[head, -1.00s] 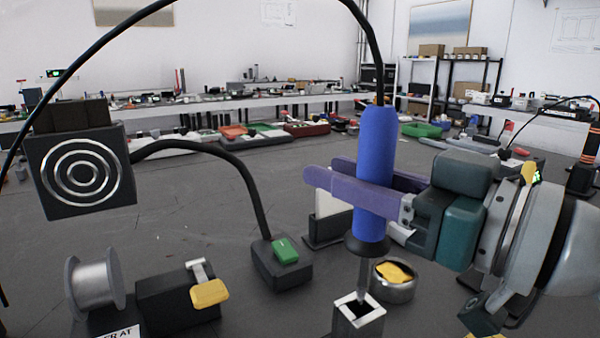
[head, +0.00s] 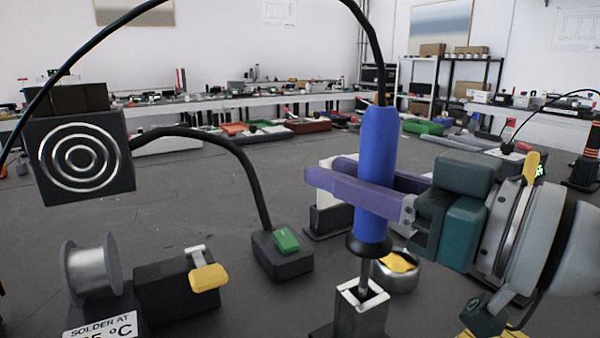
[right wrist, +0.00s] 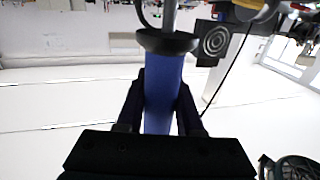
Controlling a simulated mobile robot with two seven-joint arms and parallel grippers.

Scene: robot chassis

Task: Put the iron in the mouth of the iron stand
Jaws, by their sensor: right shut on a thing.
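The iron (head: 378,135) has a blue handle, a black collar and a thin metal shaft, with a black cable at its top. My right gripper (head: 335,174), with purple fingers, is shut around the handle and holds the iron upright, shaft down. The right wrist view also shows the handle (right wrist: 163,95) between the fingers. The iron stand (head: 362,312) is a small dark block with a bright square mouth, directly under the iron. The shaft's lower end shows within the mouth's outline; how deep it reaches is hidden. My left gripper is not in view.
A solder spool (head: 92,270), a black box with a yellow knob (head: 208,278), a block with a green switch (head: 286,240) and a round tin with yellow filling (head: 398,272) stand around the stand. A fan box with rings (head: 80,165) is at left. The cable arches overhead.

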